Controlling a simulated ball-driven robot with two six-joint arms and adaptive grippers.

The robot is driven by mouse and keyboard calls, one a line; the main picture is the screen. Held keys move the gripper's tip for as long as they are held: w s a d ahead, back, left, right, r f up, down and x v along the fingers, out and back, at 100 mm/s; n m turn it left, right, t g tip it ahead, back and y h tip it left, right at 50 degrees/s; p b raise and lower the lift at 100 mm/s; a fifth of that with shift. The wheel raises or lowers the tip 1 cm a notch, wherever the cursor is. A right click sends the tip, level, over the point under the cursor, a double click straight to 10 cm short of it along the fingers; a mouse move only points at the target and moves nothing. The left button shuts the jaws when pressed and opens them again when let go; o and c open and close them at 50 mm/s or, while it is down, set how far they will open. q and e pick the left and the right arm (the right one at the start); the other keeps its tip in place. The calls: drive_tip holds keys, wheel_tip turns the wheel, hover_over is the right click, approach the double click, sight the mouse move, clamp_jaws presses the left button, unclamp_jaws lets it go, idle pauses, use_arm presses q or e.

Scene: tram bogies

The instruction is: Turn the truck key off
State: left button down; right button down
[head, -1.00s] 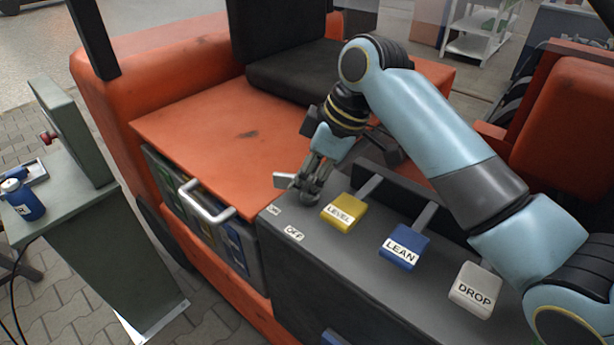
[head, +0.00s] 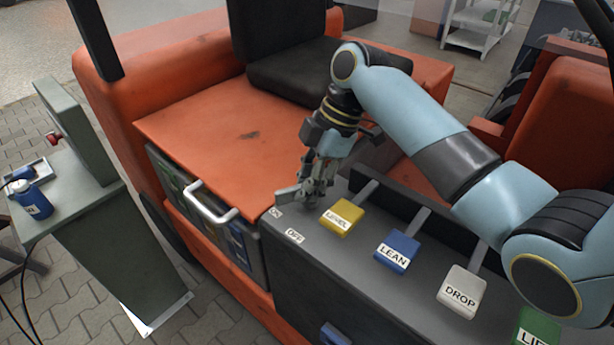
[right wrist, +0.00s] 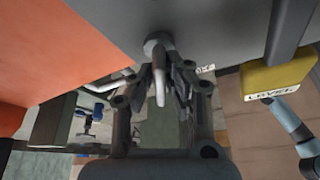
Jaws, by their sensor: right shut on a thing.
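The key shows in the right wrist view as a pale grey handle (right wrist: 159,88) on a round boss (right wrist: 156,42) on the dark console. My right gripper (head: 312,193) is shut on the key handle, one finger on each side; its jaws show in the right wrist view (right wrist: 160,78). In the head view the fingers mostly hide the key. A flat grey piece (head: 287,195) sticks out left of them; I cannot tell if it is key or finger. The ON label (head: 276,213) and OFF label (head: 294,235) lie in front. My left gripper is not in view.
To the right on the console stand the yellow LEVEL lever (head: 342,217), the blue LEAN lever (head: 397,251) and the white DROP lever (head: 462,291). The orange truck body (head: 215,130) is behind left. A green-grey stand (head: 95,220) is at left.

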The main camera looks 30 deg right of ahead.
drive_tip(key=n+g, duration=0.2)
drive_tip(key=n, duration=0.3)
drive_tip(key=shift+s, duration=0.1)
drive_tip(key=shift+n, duration=0.3)
idle(0.4)
drive_tip(key=c, duration=1.4)
unclamp_jaws()
drive_tip(key=shift+o, duration=0.2)
drive_tip(key=v, duration=0.7)
drive_tip(key=shift+r, duration=0.25)
